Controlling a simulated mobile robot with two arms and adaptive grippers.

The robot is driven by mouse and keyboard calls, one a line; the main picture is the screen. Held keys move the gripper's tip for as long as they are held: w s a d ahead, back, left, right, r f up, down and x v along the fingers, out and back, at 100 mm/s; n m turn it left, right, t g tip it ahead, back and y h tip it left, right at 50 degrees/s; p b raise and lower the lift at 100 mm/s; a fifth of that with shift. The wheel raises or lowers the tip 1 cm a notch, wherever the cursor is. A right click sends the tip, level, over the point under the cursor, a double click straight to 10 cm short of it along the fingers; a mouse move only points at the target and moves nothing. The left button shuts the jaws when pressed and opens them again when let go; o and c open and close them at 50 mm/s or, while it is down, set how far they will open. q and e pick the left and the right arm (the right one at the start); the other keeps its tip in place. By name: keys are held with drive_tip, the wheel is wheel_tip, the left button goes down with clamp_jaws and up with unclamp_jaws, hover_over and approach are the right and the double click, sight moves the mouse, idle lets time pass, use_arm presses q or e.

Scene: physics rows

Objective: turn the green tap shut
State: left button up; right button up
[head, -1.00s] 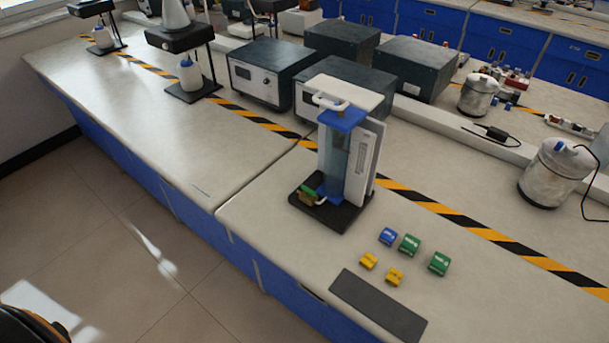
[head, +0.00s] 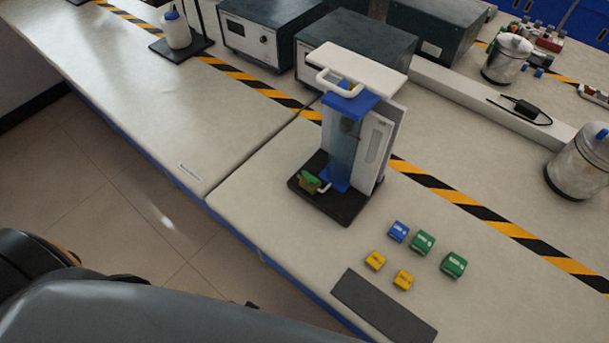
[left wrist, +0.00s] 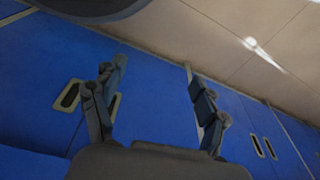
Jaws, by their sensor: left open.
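The green tap (head: 309,178) sits low on the front left of a clear column apparatus (head: 345,140) with blue end pieces and a white top. The apparatus stands upright on a black base (head: 340,205) on the bench. My left arm shows at the bottom left of the head view, but its gripper is not visible there. In the left wrist view my left gripper (left wrist: 158,95) is open and empty, with blue cabinet fronts behind its fingers. It is apart from the tap, which that view does not show. My right gripper is not in view.
Blue, green and yellow small blocks (head: 422,242) lie right of the apparatus, near a dark flat strip (head: 383,305). Grey instrument boxes (head: 355,58) stand behind. The bench (head: 260,190) is clear left of the apparatus. Blue cabinets (left wrist: 160,90) lie below the bench edge.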

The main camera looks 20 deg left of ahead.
use_arm(q)
drive_tip(key=w+a+r+t+y+b, duration=0.15)
drive_tip(key=w+r, duration=0.25)
drive_tip(key=r, duration=0.7)
drive_tip(key=w+r+n+t+p, duration=0.15)
drive_tip(key=w+r, duration=0.25)
drive_tip(key=r, duration=0.7)
drive_tip(key=w+a+r+m+t+b, duration=0.15)
drive_tip(key=w+r, duration=0.35)
drive_tip(key=r, duration=0.7)
drive_tip(key=w+r+t, duration=0.5)
drive_tip(key=m+t+h+p, duration=0.2)
drive_tip(key=h+p, duration=0.1)
drive_tip(key=h, duration=0.3)
approach(309, 177)
drive_tip(key=shift+g, duration=0.25)
drive_tip(key=x, duration=0.7)
drive_tip(key=shift+w+d+r, duration=0.1)
drive_tip(key=shift+w+d, duration=0.05)
drive_tip(key=shift+w, duration=0.3)
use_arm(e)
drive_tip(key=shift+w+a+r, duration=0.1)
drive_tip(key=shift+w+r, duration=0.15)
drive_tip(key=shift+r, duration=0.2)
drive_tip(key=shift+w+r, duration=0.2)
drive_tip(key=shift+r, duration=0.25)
